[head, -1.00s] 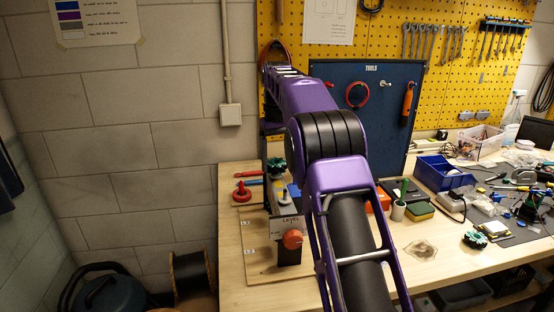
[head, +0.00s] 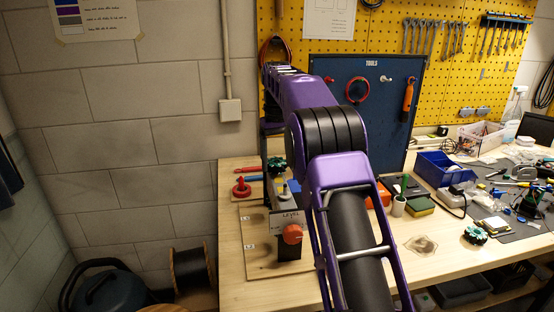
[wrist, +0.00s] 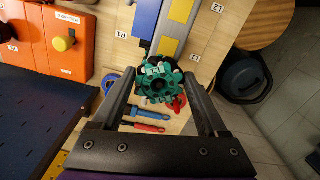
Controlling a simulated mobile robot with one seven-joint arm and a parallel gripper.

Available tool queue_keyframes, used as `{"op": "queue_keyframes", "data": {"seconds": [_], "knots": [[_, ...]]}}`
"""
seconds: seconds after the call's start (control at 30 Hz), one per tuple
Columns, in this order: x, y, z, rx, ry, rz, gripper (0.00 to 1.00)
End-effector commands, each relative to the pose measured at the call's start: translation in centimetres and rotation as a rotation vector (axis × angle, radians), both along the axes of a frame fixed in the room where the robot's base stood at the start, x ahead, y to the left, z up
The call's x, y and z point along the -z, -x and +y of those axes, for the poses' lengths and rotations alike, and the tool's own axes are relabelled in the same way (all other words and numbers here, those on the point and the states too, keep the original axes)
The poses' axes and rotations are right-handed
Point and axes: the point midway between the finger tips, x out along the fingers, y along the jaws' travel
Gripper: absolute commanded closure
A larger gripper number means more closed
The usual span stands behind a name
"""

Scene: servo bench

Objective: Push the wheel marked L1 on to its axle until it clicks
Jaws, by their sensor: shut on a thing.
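A green knobbed wheel (wrist: 155,88) sits between the fingers of my gripper (wrist: 158,76), which is shut on it, in the wrist view. A green wheel also shows in the head view (head: 277,166), beside my arm at the far end of the chassis. The chassis (wrist: 174,28), a grey bar with blue and yellow parts, lies just beyond the wheel. I cannot tell whether the wheel touches the axle; the axle is hidden. No mark on the wheel is readable. My gripper is hidden in the head view behind my arm.
The wooden board (head: 258,262) carries printed labels. A red part (head: 241,189) and screwdrivers (wrist: 148,112) lie close by. Another green wheel (head: 475,234) lies on the bench at right.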

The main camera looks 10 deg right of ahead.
Motion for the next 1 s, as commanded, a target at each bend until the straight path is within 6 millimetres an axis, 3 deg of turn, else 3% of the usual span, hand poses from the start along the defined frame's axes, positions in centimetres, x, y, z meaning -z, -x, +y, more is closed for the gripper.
{"op": "queue_keyframes", "data": {"seconds": [0.7,0.73,0.83,1.0], "knots": [[0.69,0.02,0.01,0.000,0.000,0.002,0.91],[0.68,0.02,0.00,0.000,0.000,0.002,0.19],[0.67,0.01,0.01,0.000,0.000,0.001,0.01],[0.64,0.01,0.00,0.000,0.000,0.001,0.00]]}}
